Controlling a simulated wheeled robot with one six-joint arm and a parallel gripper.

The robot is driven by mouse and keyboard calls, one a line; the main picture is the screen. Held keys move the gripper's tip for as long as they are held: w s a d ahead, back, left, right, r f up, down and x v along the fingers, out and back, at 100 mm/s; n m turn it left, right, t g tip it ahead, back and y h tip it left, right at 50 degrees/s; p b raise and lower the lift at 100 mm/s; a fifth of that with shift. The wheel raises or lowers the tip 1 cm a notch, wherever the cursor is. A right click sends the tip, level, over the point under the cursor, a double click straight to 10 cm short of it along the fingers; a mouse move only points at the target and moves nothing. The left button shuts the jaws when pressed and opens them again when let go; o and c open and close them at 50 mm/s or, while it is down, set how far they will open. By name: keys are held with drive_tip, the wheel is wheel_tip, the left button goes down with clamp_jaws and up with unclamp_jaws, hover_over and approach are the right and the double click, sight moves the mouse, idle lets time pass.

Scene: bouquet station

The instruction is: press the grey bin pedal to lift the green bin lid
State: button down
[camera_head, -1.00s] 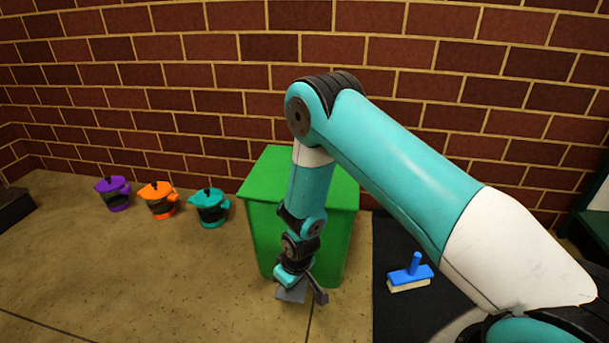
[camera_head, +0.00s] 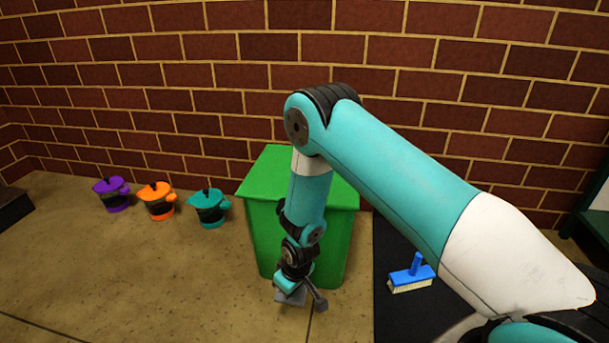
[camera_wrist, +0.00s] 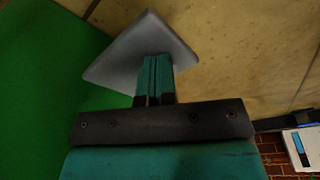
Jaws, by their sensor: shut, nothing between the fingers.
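The green bin (camera_head: 328,245) stands against the brick wall, and its green lid (camera_head: 262,172) lies closed on top. The grey pedal (camera_head: 291,298) sticks out low at the bin's front, partly hidden by my gripper (camera_head: 287,286). In the wrist view the pedal (camera_wrist: 128,50) is a grey plate beside the green bin wall (camera_wrist: 45,60). My gripper's fingers (camera_wrist: 154,72) are shut together and empty, with their tips over the pedal plate. I cannot tell for sure whether they touch it.
A blue brush (camera_head: 411,275) lies on the dark mat (camera_head: 397,315) at the right.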

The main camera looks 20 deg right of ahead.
drive_tip(key=shift+s+f+b, duration=0.15)
drive_tip(key=shift+f+b, duration=0.5)
drive_tip(key=shift+f, duration=0.45)
drive_tip(key=shift+a+f+b, duration=0.1)
drive_tip(key=shift+f+b, duration=0.2)
drive_tip(key=shift+b, duration=0.1)
drive_tip(key=shift+x, duration=0.85)
drive_tip(key=shift+d+r, duration=0.15)
drive_tip(key=shift+d, duration=0.05)
drive_tip(key=shift+d+r, duration=0.15)
drive_tip(key=p+v, duration=0.3)
drive_tip(key=w+p+v, duration=0.1)
drive_tip(key=p+v, duration=0.4)
drive_tip(key=v, duration=0.1)
drive_tip(key=shift+w+a+r+p, duration=0.35)
drive_tip(key=shift+a+p, duration=0.05)
drive_tip(key=shift+a, duration=0.1)
